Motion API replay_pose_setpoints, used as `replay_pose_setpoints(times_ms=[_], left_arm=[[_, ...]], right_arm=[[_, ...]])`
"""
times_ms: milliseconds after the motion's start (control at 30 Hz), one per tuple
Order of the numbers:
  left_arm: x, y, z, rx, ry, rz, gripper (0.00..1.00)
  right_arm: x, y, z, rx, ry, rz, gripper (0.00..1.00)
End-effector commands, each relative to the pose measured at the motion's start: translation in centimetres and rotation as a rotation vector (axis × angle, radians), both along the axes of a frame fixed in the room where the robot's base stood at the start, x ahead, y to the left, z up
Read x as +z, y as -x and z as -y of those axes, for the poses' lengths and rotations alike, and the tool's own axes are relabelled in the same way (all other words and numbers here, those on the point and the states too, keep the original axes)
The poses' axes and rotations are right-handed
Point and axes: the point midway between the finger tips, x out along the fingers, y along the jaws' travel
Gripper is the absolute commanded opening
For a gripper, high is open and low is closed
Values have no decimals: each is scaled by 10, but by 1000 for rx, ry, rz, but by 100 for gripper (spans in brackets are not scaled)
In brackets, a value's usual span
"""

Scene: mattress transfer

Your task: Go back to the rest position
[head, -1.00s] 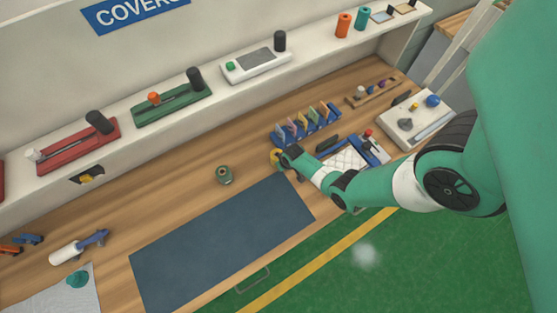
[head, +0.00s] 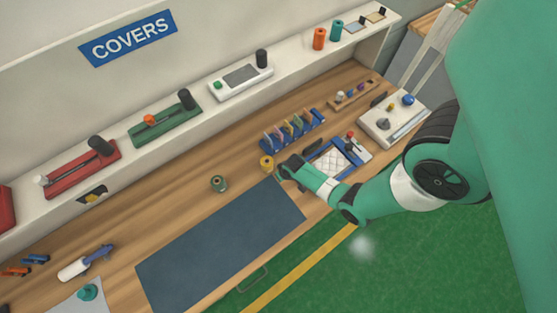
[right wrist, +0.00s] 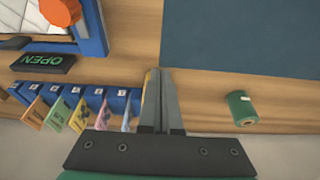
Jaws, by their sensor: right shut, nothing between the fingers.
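My right gripper (head: 281,173) hangs over the wooden bench between the dark blue mat and the blue slotted rack. In the right wrist view its two grey fingers (right wrist: 158,73) are shut together with nothing between them. A yellow roll (head: 266,162) stands just left of the gripper in the head view and is mostly hidden behind the fingers in the right wrist view. A white quilted pad (head: 333,161) lies in a blue frame right of the gripper; its corner shows in the right wrist view (right wrist: 22,14). My left gripper is not in view.
A dark blue mat (head: 220,244) covers the bench's front. A green roll (head: 218,184) stands behind it. The blue rack (head: 292,134) holds several coloured cards. Covered devices line the shelf behind, including a green one (head: 166,124). A white tray (head: 393,121) stands at right.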

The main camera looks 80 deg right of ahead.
Motion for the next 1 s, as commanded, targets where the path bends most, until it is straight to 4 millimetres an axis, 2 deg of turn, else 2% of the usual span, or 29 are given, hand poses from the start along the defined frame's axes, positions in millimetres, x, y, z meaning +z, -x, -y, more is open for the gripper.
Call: replay_pose_setpoints(times_ms=[33, 133, 567, 667, 767, 867, 900, 967, 1000], left_arm=[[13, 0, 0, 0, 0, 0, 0], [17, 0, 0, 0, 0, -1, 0], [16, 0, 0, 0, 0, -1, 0], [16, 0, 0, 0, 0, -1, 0], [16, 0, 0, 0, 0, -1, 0], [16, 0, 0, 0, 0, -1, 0], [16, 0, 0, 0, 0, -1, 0], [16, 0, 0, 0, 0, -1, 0], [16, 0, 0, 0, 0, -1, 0]], right_arm=[[12, 1, -2, 0, 0, 0, 0], [17, 3, -4, 0, -1, -1, 0], [16, 3, -4, 0, 0, 0, 0], [17, -2, -7, 20, 1, 2, 0], [30, -35, -5, 81, 29, 37, 0], [65, -95, 1, 159, 87, 120, 0], [85, -123, 3, 190, 116, 166, 0], [119, -165, 3, 236, 161, 245, 0], [144, -191, 1, 264, 190, 299, 0]])
